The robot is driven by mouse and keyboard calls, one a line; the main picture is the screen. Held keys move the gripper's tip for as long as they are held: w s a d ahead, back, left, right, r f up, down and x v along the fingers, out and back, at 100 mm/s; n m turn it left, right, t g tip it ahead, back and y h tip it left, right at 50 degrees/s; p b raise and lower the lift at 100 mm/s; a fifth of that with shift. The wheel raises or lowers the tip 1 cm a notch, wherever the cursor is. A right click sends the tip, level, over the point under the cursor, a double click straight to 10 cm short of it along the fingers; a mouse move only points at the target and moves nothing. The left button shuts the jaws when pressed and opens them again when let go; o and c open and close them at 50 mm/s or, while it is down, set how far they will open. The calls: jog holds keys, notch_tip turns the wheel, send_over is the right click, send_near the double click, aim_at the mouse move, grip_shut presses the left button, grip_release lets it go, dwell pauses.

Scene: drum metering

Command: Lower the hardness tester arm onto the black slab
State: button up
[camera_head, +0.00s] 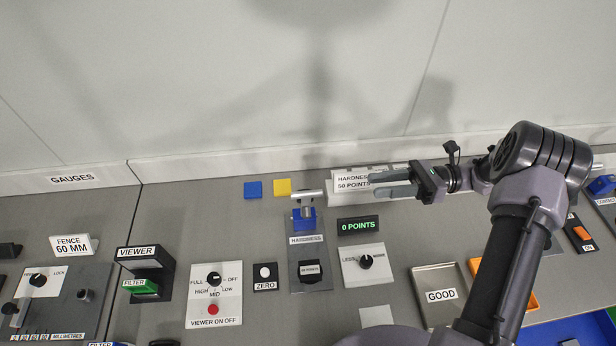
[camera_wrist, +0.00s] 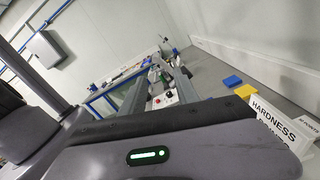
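The hardness tester (camera_head: 304,221) stands on the bench in the head view. It has a grey post with a light T-shaped arm (camera_head: 306,194) raised on top and a blue part below. A black slab (camera_head: 316,283) with a small white label lies on the plate in front of the tester, apart from the raised arm. The readout (camera_head: 358,225) beside it shows 0 POINTS. My gripper (camera_head: 372,184) is to the right of the tester arm, level and pointing left, with its two fingers apart and nothing between them. The tester is not clearly visible in the wrist view.
A white HARDNESS sign (camera_head: 350,182) stands just behind my fingers; it also shows in the wrist view (camera_wrist: 282,126). Blue (camera_head: 253,189) and yellow (camera_head: 282,187) blocks lie at the back. A knob panel (camera_head: 374,277), GOOD tray (camera_head: 424,306) and viewer panel (camera_head: 230,285) stand in front.

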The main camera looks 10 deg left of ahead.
send_near(307, 193)
jog(key=x, duration=0.6)
jog(key=f+x, duration=0.1)
jog(key=x, duration=0.3)
grip_shut()
dwell(1.1)
